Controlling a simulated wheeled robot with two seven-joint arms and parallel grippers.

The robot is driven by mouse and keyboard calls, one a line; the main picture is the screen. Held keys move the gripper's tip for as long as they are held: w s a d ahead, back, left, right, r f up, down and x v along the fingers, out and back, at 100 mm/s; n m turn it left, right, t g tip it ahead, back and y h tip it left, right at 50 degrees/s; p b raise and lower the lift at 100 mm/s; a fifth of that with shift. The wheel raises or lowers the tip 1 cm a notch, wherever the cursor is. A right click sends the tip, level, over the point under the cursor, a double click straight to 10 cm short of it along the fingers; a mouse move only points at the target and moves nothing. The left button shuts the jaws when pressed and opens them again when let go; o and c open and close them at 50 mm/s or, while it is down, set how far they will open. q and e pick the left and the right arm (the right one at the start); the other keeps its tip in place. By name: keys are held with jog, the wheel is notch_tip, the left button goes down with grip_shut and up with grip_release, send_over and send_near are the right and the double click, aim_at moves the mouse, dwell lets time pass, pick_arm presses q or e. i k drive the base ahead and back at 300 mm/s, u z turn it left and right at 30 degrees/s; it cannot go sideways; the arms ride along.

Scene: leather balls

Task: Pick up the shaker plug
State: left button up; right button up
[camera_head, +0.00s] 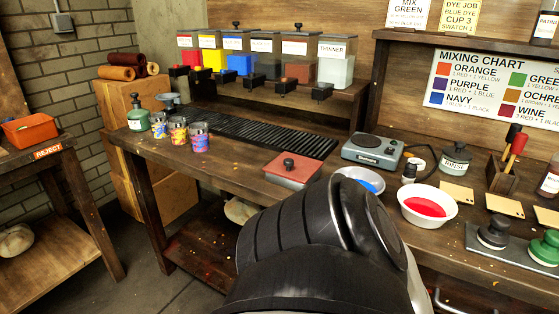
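I cannot say for certain which thing is the shaker plug. A flat reddish block with a black knob (289,164) lies on the workbench (240,158), just beyond my arm. A grey device with a round dark top (372,151) stands to its right, with a dark cord loop (424,156) beside it. A large black link of my own arm fills the bottom middle and hides part of the bench. Neither gripper shows, so I cannot see whether they are open or shut.
Patterned cups (178,133) and a green bottle (137,113) stand at the bench's left end. A black slotted grate (262,132) lies below the paint dispensers (240,62). A white bowl of red paint (428,206) and stampers (493,233) are at right. A reject table (45,170) stands left.

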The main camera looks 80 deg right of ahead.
aim_at(409, 176)
jog(key=i, duration=0.1)
jog(key=z, duration=1.7)
